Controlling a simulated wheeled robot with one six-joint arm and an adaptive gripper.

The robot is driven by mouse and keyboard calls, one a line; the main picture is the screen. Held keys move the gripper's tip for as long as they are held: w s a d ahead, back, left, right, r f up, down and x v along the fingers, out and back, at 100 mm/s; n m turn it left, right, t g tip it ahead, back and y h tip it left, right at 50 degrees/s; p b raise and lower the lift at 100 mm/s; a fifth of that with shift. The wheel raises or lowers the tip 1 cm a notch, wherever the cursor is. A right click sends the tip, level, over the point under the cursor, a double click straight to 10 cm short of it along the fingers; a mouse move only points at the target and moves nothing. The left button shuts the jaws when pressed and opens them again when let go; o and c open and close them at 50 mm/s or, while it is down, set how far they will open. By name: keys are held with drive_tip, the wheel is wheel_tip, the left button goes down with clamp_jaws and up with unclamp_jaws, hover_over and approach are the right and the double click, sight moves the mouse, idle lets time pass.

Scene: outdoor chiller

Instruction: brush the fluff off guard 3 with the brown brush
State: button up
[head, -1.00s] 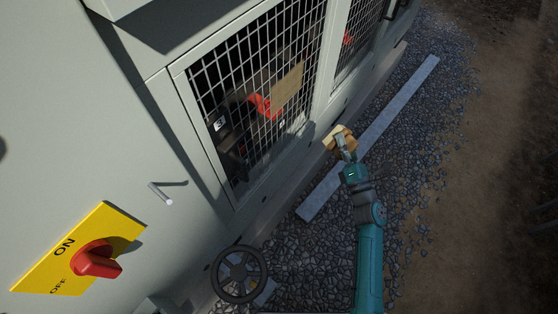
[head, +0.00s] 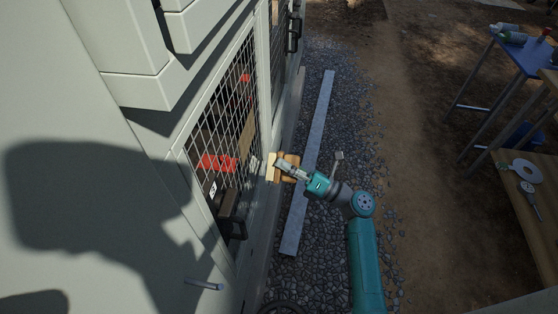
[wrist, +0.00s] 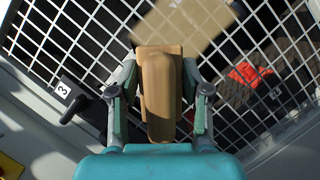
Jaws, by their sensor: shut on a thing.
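My gripper (head: 288,166) is shut on the brown brush (head: 275,172), with a finger on each side of its handle. In the wrist view the brush (wrist: 160,98) points at the mesh guard. In the head view its pale bristle side faces the guard frame. I cannot tell if the bristles touch the mesh. Guard 3 (head: 228,105) is a metal grid in a pale frame; it also fills the wrist view (wrist: 90,35). A small label "3" (wrist: 63,89) sits beside a black handle. I cannot make out fluff on the visible mesh.
A tan sheet (wrist: 180,22) and a red part (wrist: 247,75) show behind the mesh. A grey strip (head: 310,160) lies on the gravel beside the unit. A blue table (head: 525,55) and a wooden bench (head: 530,190) stand at right. Bare dirt lies between.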

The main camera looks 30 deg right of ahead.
drive_tip(key=shift+w+a, duration=0.8)
drive_tip(key=shift+a, duration=0.3)
drive_tip(key=shift+w+a, duration=0.8)
drive_tip(key=shift+a, duration=0.3)
drive_tip(key=shift+w+a, duration=0.6)
drive_tip(key=shift+a, duration=0.2)
